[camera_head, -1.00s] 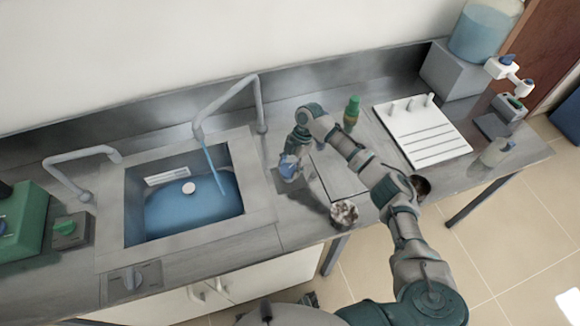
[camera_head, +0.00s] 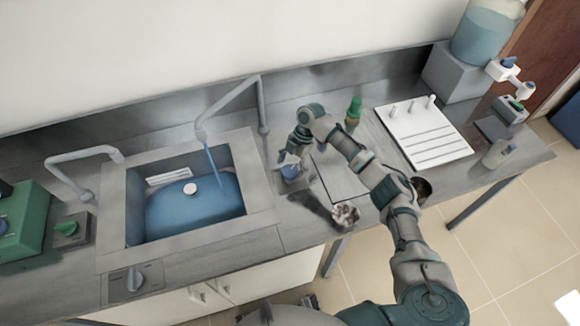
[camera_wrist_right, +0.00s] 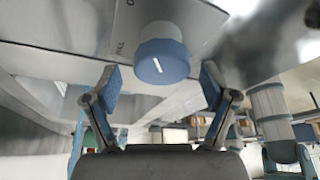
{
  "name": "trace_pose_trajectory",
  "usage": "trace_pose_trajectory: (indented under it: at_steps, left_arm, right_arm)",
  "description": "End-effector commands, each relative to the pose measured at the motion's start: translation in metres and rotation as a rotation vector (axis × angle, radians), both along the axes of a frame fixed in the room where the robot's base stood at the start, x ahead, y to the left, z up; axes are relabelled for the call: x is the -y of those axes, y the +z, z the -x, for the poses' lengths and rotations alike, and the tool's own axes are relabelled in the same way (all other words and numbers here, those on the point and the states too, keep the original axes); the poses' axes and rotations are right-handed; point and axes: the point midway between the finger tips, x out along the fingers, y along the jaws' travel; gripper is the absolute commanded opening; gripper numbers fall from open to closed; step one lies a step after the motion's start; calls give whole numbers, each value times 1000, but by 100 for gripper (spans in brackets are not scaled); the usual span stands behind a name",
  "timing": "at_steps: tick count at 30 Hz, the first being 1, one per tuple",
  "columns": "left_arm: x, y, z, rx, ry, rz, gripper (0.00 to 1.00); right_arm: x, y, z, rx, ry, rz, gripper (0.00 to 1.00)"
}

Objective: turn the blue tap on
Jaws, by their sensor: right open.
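The blue tap knob (camera_head: 291,173) sits on the counter right of the sink. In the right wrist view the blue knob (camera_wrist_right: 162,61) has a white line on its face and a pale collar. My right gripper (camera_head: 290,160) is over the knob in the head view. In the wrist view my right gripper's fingers (camera_wrist_right: 158,88) are spread, one on each side of the knob, with visible gaps. The right faucet (camera_head: 229,101) pours a blue stream (camera_head: 212,170) into the sink (camera_head: 112,215). My left gripper is not in view.
A second faucet (camera_head: 84,156) stands left of the sink. A green bottle (camera_head: 354,110) and a white rack (camera_head: 422,145) stand to the right. A crumpled-looking object (camera_head: 345,214) is at the counter's front edge. A grey dial (camera_head: 133,280) is below the sink.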

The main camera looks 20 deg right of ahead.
Motion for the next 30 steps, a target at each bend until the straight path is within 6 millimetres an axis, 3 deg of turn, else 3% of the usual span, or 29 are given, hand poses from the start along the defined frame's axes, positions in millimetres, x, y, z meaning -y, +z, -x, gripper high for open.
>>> trace_pose_trajectory:
  at_steps: [12, 18, 30]
  left_arm:
    - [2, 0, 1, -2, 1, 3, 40]
    - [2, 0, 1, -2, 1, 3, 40]
    - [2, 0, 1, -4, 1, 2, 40]
  right_arm:
    - [27, 76, -16, 4, -1, -2, 84]
    - [36, 102, -21, 3, -1, -3, 84]
    - [39, 108, -22, 2, 0, -2, 84]
